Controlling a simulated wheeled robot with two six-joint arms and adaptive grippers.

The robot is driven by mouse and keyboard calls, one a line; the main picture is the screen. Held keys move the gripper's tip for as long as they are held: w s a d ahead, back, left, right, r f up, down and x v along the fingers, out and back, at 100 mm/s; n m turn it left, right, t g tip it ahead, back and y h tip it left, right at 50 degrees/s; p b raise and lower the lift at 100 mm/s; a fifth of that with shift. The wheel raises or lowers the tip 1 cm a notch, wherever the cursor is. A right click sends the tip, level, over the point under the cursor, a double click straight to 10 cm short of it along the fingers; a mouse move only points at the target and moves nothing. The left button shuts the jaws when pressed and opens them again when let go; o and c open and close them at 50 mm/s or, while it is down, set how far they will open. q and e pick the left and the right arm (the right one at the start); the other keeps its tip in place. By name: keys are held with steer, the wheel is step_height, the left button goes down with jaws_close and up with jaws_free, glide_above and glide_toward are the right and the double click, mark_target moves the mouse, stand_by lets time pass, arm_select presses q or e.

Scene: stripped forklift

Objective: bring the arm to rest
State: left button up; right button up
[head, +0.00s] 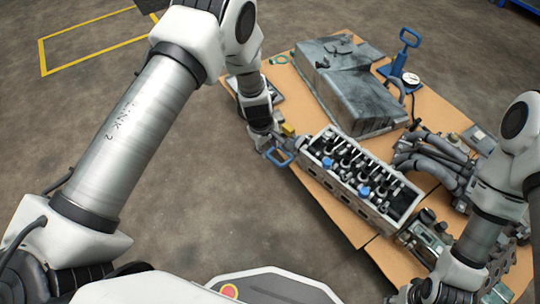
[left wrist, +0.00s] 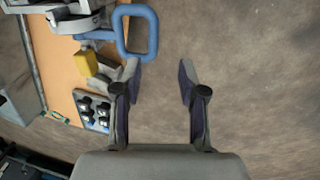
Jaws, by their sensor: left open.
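My left arm comes in from the left in the head view, bends at the elbow at the top and reaches down to the near left edge of the table. My left gripper (head: 272,146) is there, beside the engine block and close to a blue loop handle (head: 279,158). In the left wrist view the two fingers (left wrist: 160,78) are apart with only bare floor between them. The blue handle (left wrist: 137,32) is just beyond the left finger. My right arm shows at the right; its gripper is not visible.
A cardboard-covered table (head: 330,207) holds the engine block (head: 340,190), a grey metal casing (head: 350,92), a blue stand (head: 398,68), hoses (head: 432,155) and other parts. A yellow block (left wrist: 84,63) lies near the left finger. Open floor (head: 180,200) is to the left.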

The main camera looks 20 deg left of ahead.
arm_select(q)
steer(key=r, duration=0.2)
steer(key=shift+s+a+r, duration=0.15)
steer(key=shift+s+r, duration=0.1)
steer(key=shift+r, duration=0.1)
